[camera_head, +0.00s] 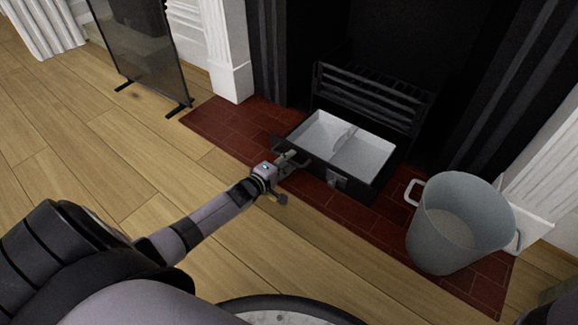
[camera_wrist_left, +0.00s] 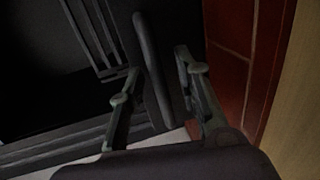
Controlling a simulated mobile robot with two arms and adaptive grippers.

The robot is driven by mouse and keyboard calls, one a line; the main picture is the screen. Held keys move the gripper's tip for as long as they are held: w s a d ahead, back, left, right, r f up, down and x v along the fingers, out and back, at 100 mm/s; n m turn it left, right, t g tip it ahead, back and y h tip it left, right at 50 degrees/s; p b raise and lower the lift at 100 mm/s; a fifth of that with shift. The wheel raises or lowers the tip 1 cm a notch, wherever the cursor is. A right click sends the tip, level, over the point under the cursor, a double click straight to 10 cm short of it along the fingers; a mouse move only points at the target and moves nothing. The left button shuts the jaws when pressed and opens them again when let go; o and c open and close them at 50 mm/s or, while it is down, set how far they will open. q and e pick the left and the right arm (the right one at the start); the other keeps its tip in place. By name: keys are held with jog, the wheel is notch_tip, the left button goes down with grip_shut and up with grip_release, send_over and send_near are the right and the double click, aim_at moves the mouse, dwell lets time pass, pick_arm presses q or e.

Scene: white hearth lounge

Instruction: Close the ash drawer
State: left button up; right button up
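The ash drawer (camera_head: 352,182) is a dark box standing out below the fire grate onto the red hearth. It holds pale grey-white ash and has a small metal fitting on its front. My left gripper (camera_head: 293,160) is at the drawer's near left corner. In the left wrist view my left gripper (camera_wrist_left: 160,62) has its fingers apart, one on each side of a dark upright edge, which looks like part of the drawer (camera_wrist_left: 152,75). Gaps show beside that edge, and I cannot tell whether either finger touches it. My right gripper is not in view.
A grey metal bucket (camera_head: 445,245) with side handles stands on the red tiled hearth (camera_head: 225,128), right of the drawer. The black grate (camera_head: 375,95) is behind the drawer. A dark glass fire screen (camera_head: 140,55) stands at the left. The wooden floor (camera_head: 130,140) is clear at the left.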

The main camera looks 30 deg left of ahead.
pick_arm(q)
jog(key=shift+w, duration=0.35)
jog(key=shift+c, duration=0.2)
grip_shut()
dwell(0.5)
